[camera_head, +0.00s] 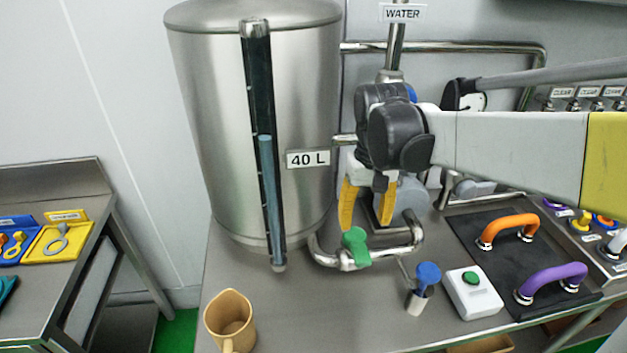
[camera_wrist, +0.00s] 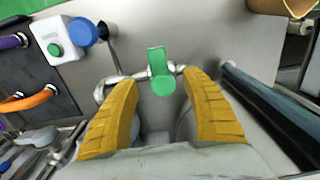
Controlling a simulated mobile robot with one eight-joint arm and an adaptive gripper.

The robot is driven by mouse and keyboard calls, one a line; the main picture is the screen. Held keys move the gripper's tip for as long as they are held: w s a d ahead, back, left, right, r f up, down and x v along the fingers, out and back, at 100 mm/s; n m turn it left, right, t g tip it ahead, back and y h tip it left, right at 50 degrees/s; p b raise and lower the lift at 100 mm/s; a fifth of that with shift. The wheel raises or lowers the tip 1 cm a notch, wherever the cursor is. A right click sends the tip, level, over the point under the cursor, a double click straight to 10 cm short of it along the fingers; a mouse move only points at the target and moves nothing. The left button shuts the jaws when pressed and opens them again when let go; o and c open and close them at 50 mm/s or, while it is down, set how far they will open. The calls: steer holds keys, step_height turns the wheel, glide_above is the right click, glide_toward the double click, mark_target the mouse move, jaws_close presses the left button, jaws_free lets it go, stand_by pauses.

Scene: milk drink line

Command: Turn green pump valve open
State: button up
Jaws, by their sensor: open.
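The green pump valve (camera_head: 355,246) is a green handle on the steel pipe (camera_head: 325,256) at the foot of the tank. My gripper (camera_head: 364,212) is above and slightly behind it in the head view, pointing down, with its yellow fingers apart and empty. In the wrist view the green valve handle (camera_wrist: 160,70) lies ahead, in line with the gap between the fingertips of my gripper (camera_wrist: 160,82). I see no clear contact between the fingers and the handle.
A steel tank (camera_head: 265,130) marked 40 L with a level tube stands left of my gripper. A blue knob (camera_head: 428,274), a white box (camera_head: 472,293) with a green button, and orange (camera_head: 510,227) and purple (camera_head: 553,280) handles are to the right. A tan jug (camera_head: 230,320) stands front left.

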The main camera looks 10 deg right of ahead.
mark_target(362, 253)
steer(key=f+b, duration=0.1)
steer(key=f, duration=0.2)
steer(key=f+b, duration=0.2)
steer(key=f, duration=0.2)
steer(key=f+b, duration=0.1)
steer(key=f, duration=0.2)
steer(key=shift+s+d+f, duration=0.2)
steer(key=shift+s+f, duration=0.1)
steer(key=shift+f, duration=0.05)
jaws_close()
